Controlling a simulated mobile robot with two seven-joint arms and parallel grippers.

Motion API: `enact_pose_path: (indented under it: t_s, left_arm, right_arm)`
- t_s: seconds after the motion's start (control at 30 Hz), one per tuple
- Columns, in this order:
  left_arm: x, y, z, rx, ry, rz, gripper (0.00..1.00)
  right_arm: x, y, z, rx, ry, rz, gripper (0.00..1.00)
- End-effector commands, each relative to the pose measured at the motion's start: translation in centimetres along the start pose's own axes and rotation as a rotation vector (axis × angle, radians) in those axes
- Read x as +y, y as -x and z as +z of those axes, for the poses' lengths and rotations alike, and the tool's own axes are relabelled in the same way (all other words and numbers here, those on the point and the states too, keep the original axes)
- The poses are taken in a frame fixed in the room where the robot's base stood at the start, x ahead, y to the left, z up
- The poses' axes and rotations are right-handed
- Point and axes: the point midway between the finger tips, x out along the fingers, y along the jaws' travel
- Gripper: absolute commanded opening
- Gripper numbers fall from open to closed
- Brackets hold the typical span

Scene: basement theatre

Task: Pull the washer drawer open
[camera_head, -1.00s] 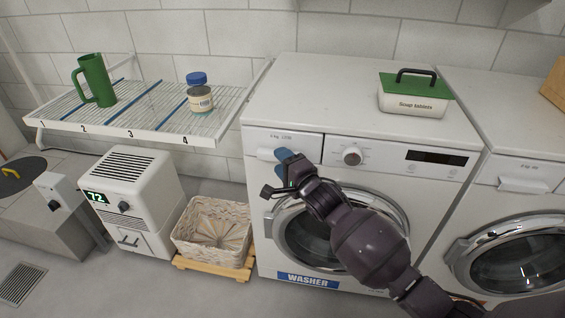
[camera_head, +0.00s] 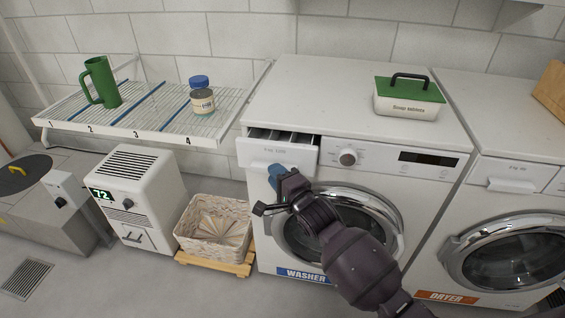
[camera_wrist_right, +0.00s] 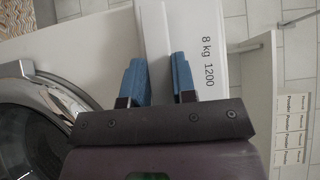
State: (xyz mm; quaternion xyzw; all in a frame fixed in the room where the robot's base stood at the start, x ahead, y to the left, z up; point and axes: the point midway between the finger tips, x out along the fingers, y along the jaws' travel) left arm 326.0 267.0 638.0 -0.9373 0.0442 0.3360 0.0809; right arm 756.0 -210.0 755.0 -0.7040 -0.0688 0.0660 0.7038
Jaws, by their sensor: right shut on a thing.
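The washer (camera_head: 395,185) stands in the middle of the head view, with a blue label at its foot. Its white detergent drawer (camera_head: 262,152) at the top left is pulled partly out, and dark compartments show behind its front. My right gripper (camera_head: 277,172) is at the drawer front, its blue fingers shut on the handle. In the right wrist view the two fingers (camera_wrist_right: 157,80) stand on either side of the white handle (camera_wrist_right: 155,30), beside the print on the drawer front (camera_wrist_right: 205,50). My left gripper is not in view.
A dryer (camera_head: 510,220) stands to the right. A box with a green lid (camera_head: 408,97) sits on the washer. A wicker basket (camera_head: 213,228) and a white heater-like unit (camera_head: 138,195) stand left. A wire shelf (camera_head: 150,112) holds a green mug (camera_head: 102,82) and a blue-lidded jar (camera_head: 201,97).

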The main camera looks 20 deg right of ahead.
Motion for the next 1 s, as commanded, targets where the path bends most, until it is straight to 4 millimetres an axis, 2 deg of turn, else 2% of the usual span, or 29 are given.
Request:
enact_pose_path:
  t_s: [0.03,0.27,0.5,0.7,1.0]
  left_arm:
    - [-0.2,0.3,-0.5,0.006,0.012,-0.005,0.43]
    - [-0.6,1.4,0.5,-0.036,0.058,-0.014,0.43]
    - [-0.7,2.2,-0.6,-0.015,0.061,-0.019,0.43]
    - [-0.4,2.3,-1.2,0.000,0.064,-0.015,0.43]
    - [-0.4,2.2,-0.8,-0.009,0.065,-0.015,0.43]
  right_arm:
    - [-0.6,1.0,1.0,0.002,-0.008,-0.001,0.00]
    - [-0.4,5.0,5.0,0.002,-0.007,0.003,0.00]
    - [0.0,8.3,8.2,0.001,-0.005,0.008,0.00]
    - [0.3,9.7,9.5,0.001,-0.003,0.011,0.00]
    - [0.7,10.1,9.9,0.000,-0.001,0.015,0.00]
